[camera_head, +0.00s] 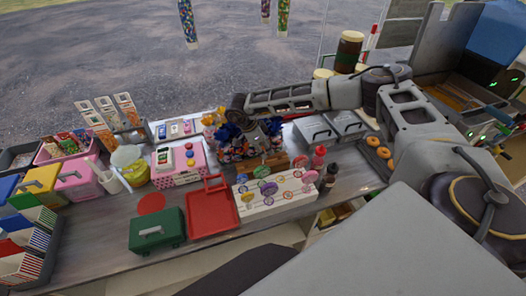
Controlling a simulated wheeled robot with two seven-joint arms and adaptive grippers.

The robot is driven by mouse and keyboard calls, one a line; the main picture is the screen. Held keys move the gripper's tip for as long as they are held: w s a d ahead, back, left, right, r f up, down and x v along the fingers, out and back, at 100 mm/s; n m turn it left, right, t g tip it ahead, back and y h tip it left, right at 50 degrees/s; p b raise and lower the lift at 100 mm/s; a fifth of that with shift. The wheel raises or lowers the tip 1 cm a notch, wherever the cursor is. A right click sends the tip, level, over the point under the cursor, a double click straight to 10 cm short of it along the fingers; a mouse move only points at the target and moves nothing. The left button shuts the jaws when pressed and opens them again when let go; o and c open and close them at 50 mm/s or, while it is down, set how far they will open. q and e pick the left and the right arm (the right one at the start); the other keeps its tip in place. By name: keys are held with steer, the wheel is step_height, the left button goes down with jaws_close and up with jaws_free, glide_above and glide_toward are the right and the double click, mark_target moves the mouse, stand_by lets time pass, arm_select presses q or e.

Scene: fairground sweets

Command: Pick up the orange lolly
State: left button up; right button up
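A white stand (285,202) on the counter holds several upright round lollies in different colours. A small orange lolly (300,161) appears to be at the back of the stand, though it is too small to be sure. A green lolly (261,172) and a purple lolly (269,188) stand to its left. My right arm reaches in from the right, and its gripper (256,138) is behind the stand, pointing down over colourful wrapped sweets. Its fingers blend with the sweets, so I cannot make out their opening. My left gripper is out of view.
A red tray (211,211) and a green box (157,231) are left of the stand. Dark and red-pink bottles (330,177) stand close on its right. Bare counter shows at front left.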

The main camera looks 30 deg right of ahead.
steer(key=shift+f, duration=0.15)
stand_by(0.3)
jaws_close()
step_height(320, 180, up, 9)
steer(key=shift+r+b, duration=0.1)
steer(key=shift+b, duration=0.9)
steer(key=shift+r, duration=0.45)
